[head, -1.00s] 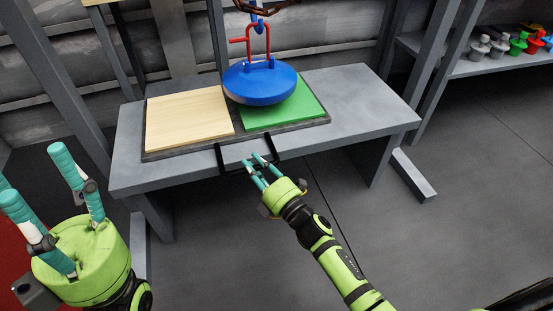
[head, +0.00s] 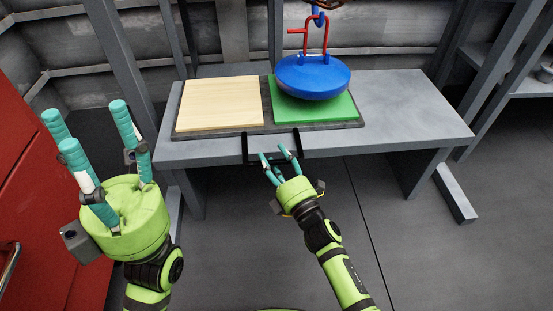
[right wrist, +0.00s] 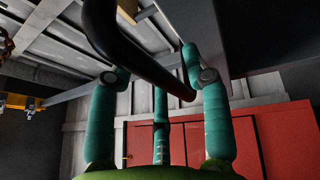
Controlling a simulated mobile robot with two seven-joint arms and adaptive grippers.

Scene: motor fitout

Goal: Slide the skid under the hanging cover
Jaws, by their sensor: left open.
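The skid (head: 219,133) is a dark flat tray on the grey table. It bears a pale wooden panel (head: 219,103) at left and a green panel (head: 318,112) at right. The cover (head: 312,77) is a blue disc with a red bracket, hanging from a blue hook over the green panel and hiding part of it. A black handle (head: 247,150) juts from the skid's front. My right gripper (head: 276,153) is at this handle, fingers apart; the bar (right wrist: 140,50) crosses near the fingertips in the right wrist view. My left gripper (head: 98,128) is open and empty.
The grey table (head: 410,110) has clear room to the right of the skid and only a narrow strip at its left. Grey posts stand at both sides. A red cabinet (head: 40,170) stands at left. A shelf (head: 515,78) is at upper right.

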